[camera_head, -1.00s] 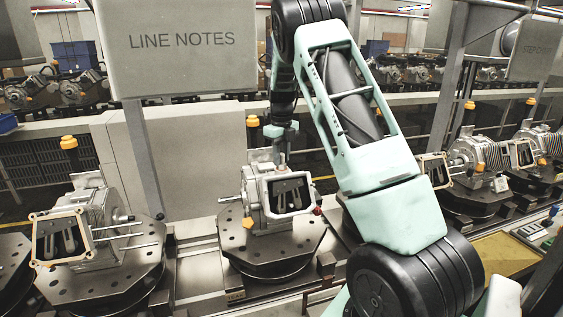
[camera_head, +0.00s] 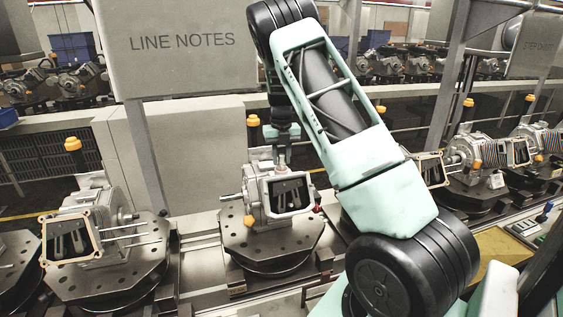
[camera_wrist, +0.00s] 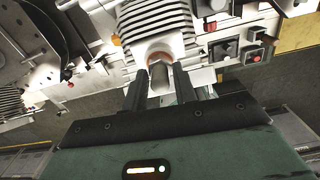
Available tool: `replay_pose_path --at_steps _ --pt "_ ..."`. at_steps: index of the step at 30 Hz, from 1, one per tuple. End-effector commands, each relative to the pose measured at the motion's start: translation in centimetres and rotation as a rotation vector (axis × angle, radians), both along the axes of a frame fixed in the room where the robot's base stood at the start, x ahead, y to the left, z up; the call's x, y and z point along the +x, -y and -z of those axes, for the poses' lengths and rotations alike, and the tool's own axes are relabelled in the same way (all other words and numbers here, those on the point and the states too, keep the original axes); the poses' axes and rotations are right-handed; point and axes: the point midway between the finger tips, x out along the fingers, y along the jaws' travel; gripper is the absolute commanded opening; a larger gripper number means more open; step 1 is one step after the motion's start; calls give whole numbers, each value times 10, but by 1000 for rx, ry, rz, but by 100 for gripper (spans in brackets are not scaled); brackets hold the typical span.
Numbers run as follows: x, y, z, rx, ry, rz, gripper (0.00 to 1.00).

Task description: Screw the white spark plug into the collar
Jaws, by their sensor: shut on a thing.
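The white spark plug (camera_wrist: 158,78) shows in the wrist view as a pale grey-white cylinder between my two dark fingers. My gripper (camera_wrist: 160,88) is shut on it. The collar (camera_wrist: 160,57), a pale round boss with a copper-coloured ring, lies directly beyond the plug's far end. They appear in line and close; I cannot tell how deep the plug sits. In the head view my gripper (camera_head: 282,148) points down at the top of the middle engine housing (camera_head: 262,198). The plug and collar are too small there to make out clearly.
The middle housing stands on a dark round pallet (camera_head: 270,250) on the conveyor. Another housing (camera_head: 82,232) with long studs stands at left, and more (camera_head: 478,160) stand at right. A "LINE NOTES" board (camera_head: 180,45) hangs behind, left of my arm.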

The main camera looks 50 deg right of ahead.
Motion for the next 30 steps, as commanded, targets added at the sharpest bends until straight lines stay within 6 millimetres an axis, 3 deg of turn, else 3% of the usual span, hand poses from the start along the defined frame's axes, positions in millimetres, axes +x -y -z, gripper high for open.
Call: replay_pose_path --at_steps 12,13,15,25,30 --pt "0 0 1 1 -1 51 0" --pt "0 0 1 1 -1 51 36" --pt "0 0 1 1 -1 51 53" --pt "0 0 -1 -1 1 49 53" --pt "1 0 -19 -2 3 47 53"
